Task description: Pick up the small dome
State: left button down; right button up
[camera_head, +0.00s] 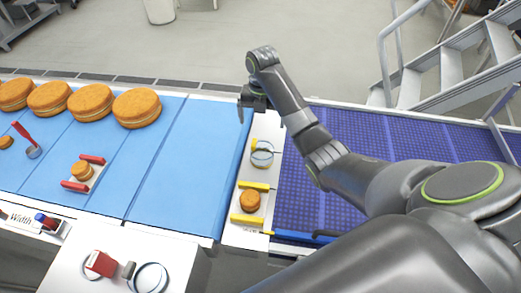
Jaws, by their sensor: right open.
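A small clear round piece that looks like a dome (262,155) sits on the narrow white strip between the blue belt and the purple belt, among yellow bars. A larger clear round piece (150,278) sits on the white box at the bottom, beside a red block. My right gripper (248,112) is open and empty, behind the small dome in the picture and apart from it. It points down near the strip's far end. My left gripper is not in view.
A small filled round (250,200) sits between yellow bars on the strip (243,238). Another round (82,171) lies between red bars (92,159) on the blue belt (185,165). Large rounds (137,107) line its far edge. Metal stairs (450,70) stand behind.

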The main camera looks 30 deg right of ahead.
aim_at(262, 146)
notch_tip(262, 146, down, 7)
jog(key=b, duration=0.5)
jog(key=shift+w+d+r, duration=0.1)
jog(key=shift+w, duration=0.05)
notch_tip(262, 146, down, 3)
jog(key=shift+f+p, duration=0.1)
jog(key=shift+p, duration=0.25)
jog(key=shift+f, duration=0.45)
jog(key=f+p, duration=0.2)
jog(key=f, duration=0.2)
jog(key=shift+s+f, duration=0.1)
jog(key=shift+s, duration=0.1)
jog(key=shift+f, duration=0.4)
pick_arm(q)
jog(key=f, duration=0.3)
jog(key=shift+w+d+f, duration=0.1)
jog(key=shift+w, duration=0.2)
pick_arm(e)
jog(key=c, duration=1.1)
